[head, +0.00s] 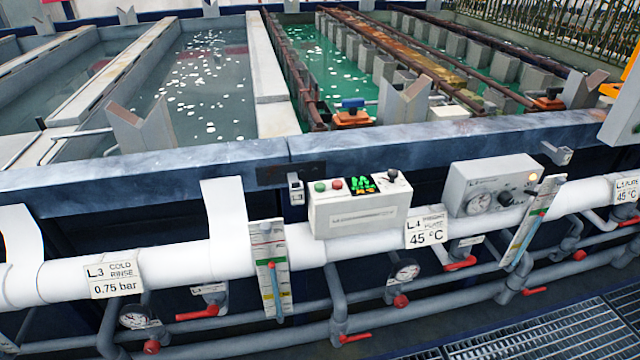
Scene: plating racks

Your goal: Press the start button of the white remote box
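The white remote box (360,218) sits just above the white pipe, in front of the tank wall, right of the picture's middle. Its sloped top carries a green button (320,187) at the left and a red button (337,184) beside it. A dark display (361,185) with green marks and a black knob (393,174) are farther right on the top. The label on its front is too small to read. Neither of my grippers shows in the head view.
A grey box (487,184) with a gauge stands to the right. The white pipe (200,262) runs across below, with tags, gauges and red-handled valves. Behind the blue tank edge (230,160) lie liquid-filled tanks. Floor grating (560,335) shows at lower right.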

